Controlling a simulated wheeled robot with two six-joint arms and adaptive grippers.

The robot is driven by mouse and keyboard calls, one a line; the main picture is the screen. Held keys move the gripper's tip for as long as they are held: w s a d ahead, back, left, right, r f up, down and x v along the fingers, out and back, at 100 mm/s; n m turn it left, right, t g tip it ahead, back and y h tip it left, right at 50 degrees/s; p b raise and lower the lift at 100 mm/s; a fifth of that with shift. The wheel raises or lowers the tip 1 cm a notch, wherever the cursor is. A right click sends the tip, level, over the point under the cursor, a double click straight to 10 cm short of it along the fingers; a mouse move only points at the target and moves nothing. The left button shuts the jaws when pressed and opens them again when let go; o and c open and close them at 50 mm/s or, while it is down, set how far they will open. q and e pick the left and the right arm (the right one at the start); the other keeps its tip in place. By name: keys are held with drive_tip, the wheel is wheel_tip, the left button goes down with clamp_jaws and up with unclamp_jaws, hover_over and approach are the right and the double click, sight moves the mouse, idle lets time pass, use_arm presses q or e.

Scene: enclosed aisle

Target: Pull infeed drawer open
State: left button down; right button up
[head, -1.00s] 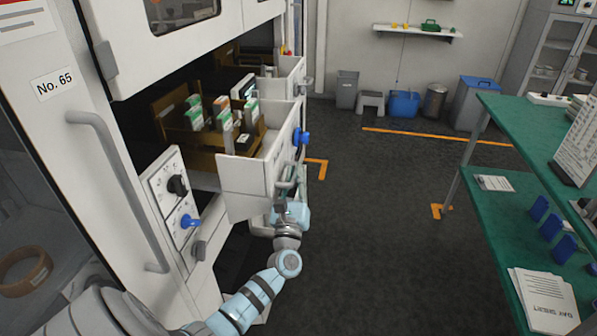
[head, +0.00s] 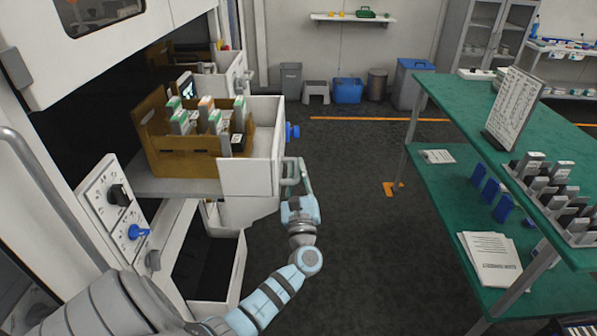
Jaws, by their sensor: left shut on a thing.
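The infeed drawer (head: 252,168) is a white-fronted drawer that stands pulled out of the white machine on the left. A brown open box (head: 190,155) sits in it, holding several upright packs with green, white and orange tops. My left gripper (head: 291,178) is shut on the drawer's handle (head: 288,171) at the front face. The fingertips are partly hidden against the handle. A blue knob (head: 293,131) sticks out of the drawer front beyond the handle. My right gripper is out of view.
A second white drawer front (head: 237,75) stands behind. A lower dark bin (head: 210,265) sits below the drawer. A control panel (head: 112,205) with black and blue knobs is on the machine. Green shelves (head: 445,190) stand at the right.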

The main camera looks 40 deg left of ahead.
use_arm(q)
drive_tip(key=shift+d, duration=0.1)
drive_tip(key=c, duration=1.6)
unclamp_jaws()
drive_tip(key=shift+d+f, duration=0.1)
drive_tip(key=v, duration=1.2)
drive_tip(key=shift+w, duration=0.1)
